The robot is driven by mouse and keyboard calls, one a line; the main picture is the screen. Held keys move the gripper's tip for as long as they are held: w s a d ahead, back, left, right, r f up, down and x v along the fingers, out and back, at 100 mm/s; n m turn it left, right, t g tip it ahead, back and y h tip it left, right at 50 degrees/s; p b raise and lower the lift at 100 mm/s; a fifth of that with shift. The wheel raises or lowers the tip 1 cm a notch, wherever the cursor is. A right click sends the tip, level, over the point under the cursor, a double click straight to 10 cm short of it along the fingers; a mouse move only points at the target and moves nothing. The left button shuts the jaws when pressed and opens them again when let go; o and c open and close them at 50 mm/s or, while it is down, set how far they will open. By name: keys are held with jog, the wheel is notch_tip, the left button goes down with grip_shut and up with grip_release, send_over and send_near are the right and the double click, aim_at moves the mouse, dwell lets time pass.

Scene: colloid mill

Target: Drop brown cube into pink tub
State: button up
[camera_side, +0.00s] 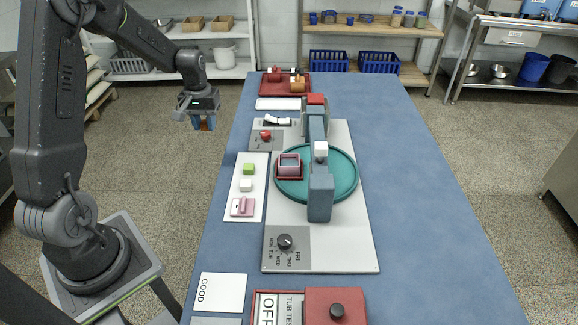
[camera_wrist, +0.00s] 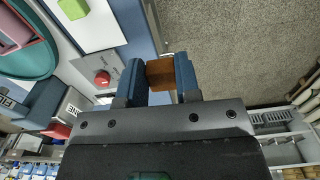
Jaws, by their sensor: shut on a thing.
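The brown cube (camera_wrist: 160,74) is held between the two blue fingers of my gripper (camera_wrist: 159,83) in the wrist view. In the side view my gripper (camera_side: 204,122) hangs left of the table's edge, over the floor, with the cube barely visible. The pink tub (camera_side: 290,160) sits in a dark red holder on the left part of a teal round plate (camera_side: 340,170). The tub is to the right of my gripper and nearer the camera. In the wrist view the tub (camera_wrist: 14,28) is at the top left, partly cut off.
A white mat holds a green cube (camera_side: 249,169), a white cube (camera_side: 246,185) and a pink handled piece (camera_side: 242,207). A grey-blue arch (camera_side: 320,195) spans the teal plate. A red button (camera_side: 266,135) stands near the table's left edge. A red tray (camera_side: 300,92) lies at the far end.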

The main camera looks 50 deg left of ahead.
jog(key=shift+w, duration=0.1)
jog(key=shift+n, duration=0.5)
jog(key=shift+w+d+f, duration=0.55)
jog(key=shift+w+d, duration=1.3)
jog(key=shift+d, duration=1.75)
jog(key=shift+w+d+f, duration=0.6)
jog(key=shift+w+d, duration=1.25)
jog(key=shift+d, duration=1.8)
jog(key=shift+w+d+f, duration=0.55)
jog(key=shift+w+d, duration=1.3)
jog(key=shift+d, duration=1.75)
jog(key=o, duration=1.5)
jog(key=shift+c, duration=0.2)
